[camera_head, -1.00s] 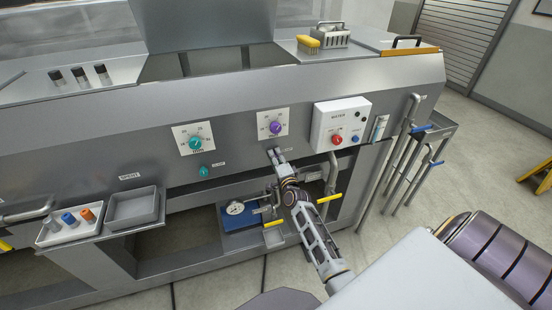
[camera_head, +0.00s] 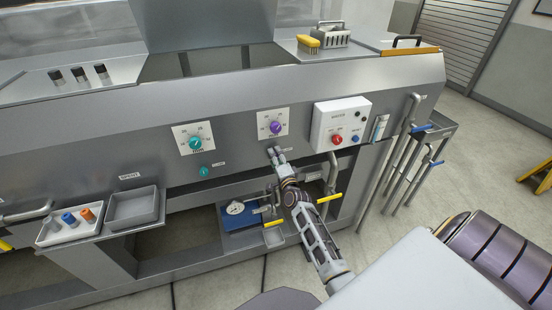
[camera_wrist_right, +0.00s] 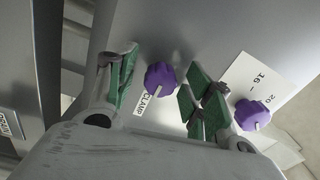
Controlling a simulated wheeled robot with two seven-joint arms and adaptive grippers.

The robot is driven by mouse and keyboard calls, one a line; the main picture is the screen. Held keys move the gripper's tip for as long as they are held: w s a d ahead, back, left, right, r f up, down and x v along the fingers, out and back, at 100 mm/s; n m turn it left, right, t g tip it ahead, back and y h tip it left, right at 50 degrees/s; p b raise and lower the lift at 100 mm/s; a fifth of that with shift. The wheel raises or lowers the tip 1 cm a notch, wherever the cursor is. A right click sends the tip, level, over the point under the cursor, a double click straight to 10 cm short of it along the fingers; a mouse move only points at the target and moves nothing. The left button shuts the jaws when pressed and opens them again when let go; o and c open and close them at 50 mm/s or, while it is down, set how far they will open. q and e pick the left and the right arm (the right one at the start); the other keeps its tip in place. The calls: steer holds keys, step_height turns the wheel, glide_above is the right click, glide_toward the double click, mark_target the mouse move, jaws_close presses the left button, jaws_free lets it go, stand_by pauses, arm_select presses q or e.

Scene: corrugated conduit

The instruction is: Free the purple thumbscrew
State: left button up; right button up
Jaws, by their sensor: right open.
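The purple thumbscrew (camera_wrist_right: 160,78) shows in the right wrist view as a ribbed knob on the grey panel, beside a CLAMP label (camera_wrist_right: 148,105). My right gripper (camera_wrist_right: 163,82) is open, with one green-padded finger on each side of the thumbscrew in that view. I cannot tell whether either pad touches it. In the head view the right gripper (camera_head: 276,151) is at the panel just below the purple dial knob (camera_head: 275,128), and it hides the thumbscrew. The dial knob also shows beyond the right finger in the wrist view (camera_wrist_right: 252,114). My left gripper is out of view.
A teal dial knob (camera_head: 196,143) and a teal thumbscrew (camera_head: 204,171) are left on the panel. A white box (camera_head: 341,125) with red and blue knobs protrudes at right. Below are a gauge on a blue block (camera_head: 237,222) and yellow-handled pipework (camera_head: 329,199).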

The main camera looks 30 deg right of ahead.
steer(key=v, duration=1.1)
steer(key=shift+s+a, duration=0.15)
steer(key=shift+s, duration=0.2)
stand_by(0.9)
